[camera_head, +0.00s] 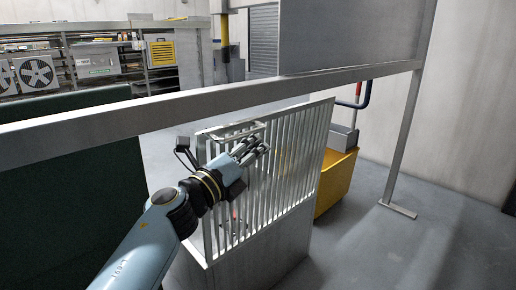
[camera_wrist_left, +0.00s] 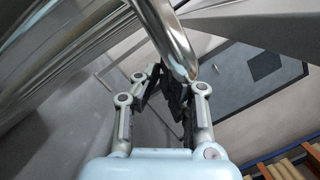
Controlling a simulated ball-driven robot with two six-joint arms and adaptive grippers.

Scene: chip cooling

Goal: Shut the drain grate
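The drain grate (camera_head: 308,150) is a pale panel of upright bars, standing raised at a slant over a grey box-like base (camera_head: 265,252). A bracket-shaped handle (camera_head: 234,130) is at its upper left. My left gripper (camera_head: 256,149) is at the grate's near face, just below and right of that handle. In the left wrist view a shiny curved metal bar (camera_wrist_left: 165,35) comes down to the fingertips of my left gripper (camera_wrist_left: 164,88) and partly hides them. The fingers are close together; whether they grip the bar is unclear. My right gripper is not in view.
A grey metal frame with a long crossbar (camera_head: 200,101) spans the view in front of the grate. A dark green panel (camera_head: 75,190) is at left. A yellow cart (camera_head: 335,185) stands behind the grate. Open floor (camera_head: 400,245) lies at right; shelves (camera_head: 150,65) are far back.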

